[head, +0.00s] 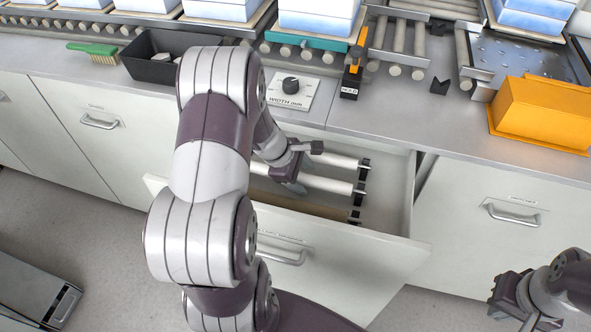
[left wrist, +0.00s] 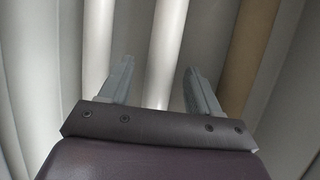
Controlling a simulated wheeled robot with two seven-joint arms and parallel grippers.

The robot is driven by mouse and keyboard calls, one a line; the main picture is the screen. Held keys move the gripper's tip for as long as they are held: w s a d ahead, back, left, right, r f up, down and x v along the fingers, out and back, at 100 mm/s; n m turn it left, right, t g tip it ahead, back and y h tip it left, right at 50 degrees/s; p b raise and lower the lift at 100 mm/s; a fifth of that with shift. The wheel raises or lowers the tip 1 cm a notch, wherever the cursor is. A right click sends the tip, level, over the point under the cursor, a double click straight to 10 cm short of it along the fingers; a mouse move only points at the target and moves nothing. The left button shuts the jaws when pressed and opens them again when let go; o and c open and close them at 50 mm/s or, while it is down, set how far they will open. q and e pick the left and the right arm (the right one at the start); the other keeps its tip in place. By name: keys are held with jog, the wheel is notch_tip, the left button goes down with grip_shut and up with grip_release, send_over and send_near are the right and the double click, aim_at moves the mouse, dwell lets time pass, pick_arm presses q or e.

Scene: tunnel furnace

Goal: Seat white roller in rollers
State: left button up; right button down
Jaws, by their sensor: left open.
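White rollers lie in the open drawer; one (head: 340,161) is towards the back and another (head: 328,184) is in front of it. My left gripper (head: 299,166) is inside the drawer area over these rollers, partly hidden by my arm. In the left wrist view its fingers (left wrist: 160,85) are apart, with a white roller (left wrist: 166,42) running between them; contact cannot be told. A tan roller (left wrist: 247,60) lies to the right there. The conveyor rollers (head: 400,45) on the counter have a wider gap at their right. My right gripper (head: 512,300) is at the bottom right, away from the drawer.
The drawer front (head: 345,253) stands out below the counter. An orange bin (head: 540,112), a black tray (head: 150,68), a green brush (head: 95,51), a width dial panel (head: 300,98) and a HOLD lever (head: 350,82) are on the counter.

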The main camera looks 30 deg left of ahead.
aim_at(302, 177)
pick_arm(q)
grip_shut()
jog(key=shift+r+p, duration=4.05)
jog(key=shift+r, duration=0.5)
